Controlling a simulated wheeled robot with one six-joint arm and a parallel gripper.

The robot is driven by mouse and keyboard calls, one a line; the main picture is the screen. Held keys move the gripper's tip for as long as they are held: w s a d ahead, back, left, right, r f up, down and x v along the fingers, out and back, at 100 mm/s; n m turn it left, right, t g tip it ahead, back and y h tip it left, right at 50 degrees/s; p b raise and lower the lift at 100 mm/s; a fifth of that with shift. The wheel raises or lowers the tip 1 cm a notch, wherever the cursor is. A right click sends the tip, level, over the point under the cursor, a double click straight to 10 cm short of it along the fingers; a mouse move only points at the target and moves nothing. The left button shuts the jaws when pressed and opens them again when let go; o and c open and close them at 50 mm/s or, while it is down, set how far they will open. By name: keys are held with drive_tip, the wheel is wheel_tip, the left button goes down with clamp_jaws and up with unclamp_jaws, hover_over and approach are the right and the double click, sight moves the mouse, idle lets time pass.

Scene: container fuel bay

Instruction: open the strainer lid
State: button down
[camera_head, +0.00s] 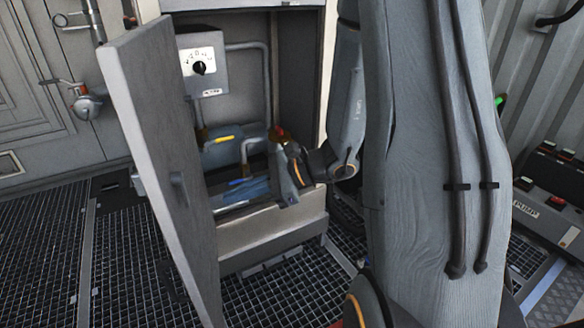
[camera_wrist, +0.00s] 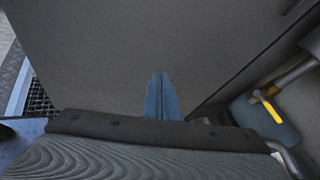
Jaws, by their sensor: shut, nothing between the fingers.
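My gripper (camera_head: 288,196) is at the mouth of the open cabinet, in front of the pipework. In the wrist view its two fingers (camera_wrist: 161,78) are together and empty, against a broad grey panel. I cannot tell whether they touch it. A blue-grey body with a yellow handle (camera_head: 222,139) sits inside the cabinet, left of my gripper. The yellow handle (camera_wrist: 267,106) also shows at the right of the wrist view. I cannot tell which part is the strainer lid; my gripper and arm hide some of the interior.
The cabinet door (camera_head: 165,150) stands open on the left, with a handle on it. A dial box (camera_head: 203,68) and grey pipes (camera_head: 262,90) are inside the cabinet. Grating (camera_head: 300,285) covers the floor. A pump control box (camera_head: 545,205) is at the right.

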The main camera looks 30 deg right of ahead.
drive_tip(key=w+d+f+m+t+h+b, duration=0.1)
drive_tip(key=w+d+f+m+t+b, duration=0.4)
drive_tip(key=w+d, duration=0.3)
drive_tip(key=w+d+f+m+t+h+b, duration=0.2)
drive_tip(key=d+f+m+h, duration=0.1)
drive_tip(key=d, duration=0.4)
drive_tip(key=w+d+f+m+t+h+b, duration=0.2)
drive_tip(key=d+f+m+t+h, duration=0.15)
drive_tip(key=d, duration=0.35)
drive_tip(key=w+d+f+m+t+h+b, duration=0.2)
drive_tip(key=d+m+h, duration=0.15)
drive_tip(key=d, duration=0.35)
drive_tip(key=w+r+b, duration=0.3)
drive_tip(key=w, duration=0.7)
drive_tip(key=shift+w+a+r, duration=0.15)
drive_tip(key=shift+w+r, duration=0.1)
